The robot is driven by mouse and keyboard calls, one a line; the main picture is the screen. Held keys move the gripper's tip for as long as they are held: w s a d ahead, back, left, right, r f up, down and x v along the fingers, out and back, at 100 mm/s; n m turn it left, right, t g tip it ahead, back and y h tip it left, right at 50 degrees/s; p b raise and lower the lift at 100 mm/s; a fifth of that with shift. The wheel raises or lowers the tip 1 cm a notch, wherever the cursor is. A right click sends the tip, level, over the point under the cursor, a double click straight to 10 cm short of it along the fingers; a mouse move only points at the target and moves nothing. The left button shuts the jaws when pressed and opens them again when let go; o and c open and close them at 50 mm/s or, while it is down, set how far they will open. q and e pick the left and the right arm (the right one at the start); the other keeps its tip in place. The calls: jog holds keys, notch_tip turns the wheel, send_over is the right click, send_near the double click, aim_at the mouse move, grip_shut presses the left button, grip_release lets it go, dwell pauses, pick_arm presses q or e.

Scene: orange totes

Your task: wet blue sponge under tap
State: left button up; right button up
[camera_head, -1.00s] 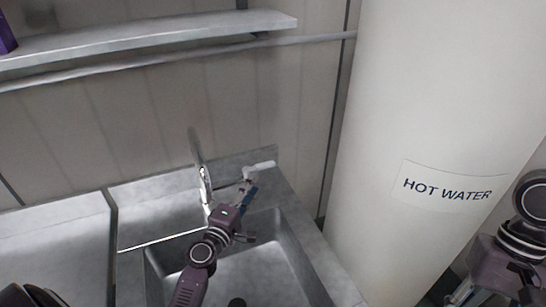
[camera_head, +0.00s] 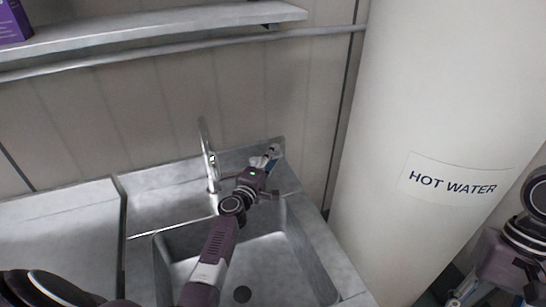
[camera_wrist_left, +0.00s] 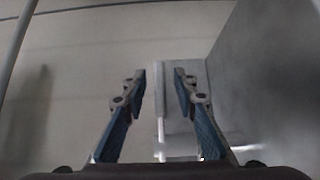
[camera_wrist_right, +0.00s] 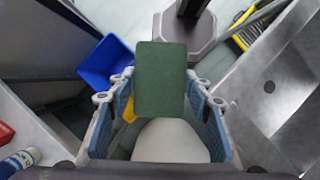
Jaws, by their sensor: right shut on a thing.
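A dark green-faced block (camera_wrist_right: 160,80), probably the sponge, is between the fingers of my right gripper (camera_wrist_right: 162,82) in the right wrist view. No blue face of it shows. In the head view my right arm is at the right edge, and the block cannot be made out. The metal tap (camera_head: 208,158) stands behind the sink (camera_head: 165,270). My left gripper (camera_head: 271,162) is right of the tap, by a pale lever-like piece partly hidden by its fingers. In the left wrist view its blue-padded fingers (camera_wrist_left: 160,76) are apart, with a thin pale upright strip between them.
A white tank (camera_head: 430,110) labelled HOT WATER stands right of the sink. A shelf (camera_head: 150,35) with a purple box (camera_head: 14,22) runs above. In the right wrist view a blue bin (camera_wrist_right: 105,62) stands on the floor, and a metal basin is at the right.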

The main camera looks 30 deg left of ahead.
pick_arm(q)
grip_shut()
dwell(0.3)
jog(key=m+h+b, duration=0.1)
jog(key=h+b, duration=0.1)
jog(key=s+m+h+b, duration=0.1)
jog(key=b, duration=0.1)
jog(key=shift+d+f+m+h, duration=0.3)
jog(key=shift+d+h, duration=0.05)
jog(key=shift+h, duration=0.05)
pick_arm(e)
notch_tip(320, 180, down, 4)
pick_arm(q)
jog(key=shift+s+d+r+m+g+h+b, duration=0.2)
jog(key=shift+s+d+m+g+h+b, duration=0.15)
jog(key=shift+h+b, duration=0.35)
pick_arm(e)
jog(key=shift+f, duration=0.55)
pick_arm(q)
jog(key=shift+a, duration=0.1)
grip_release()
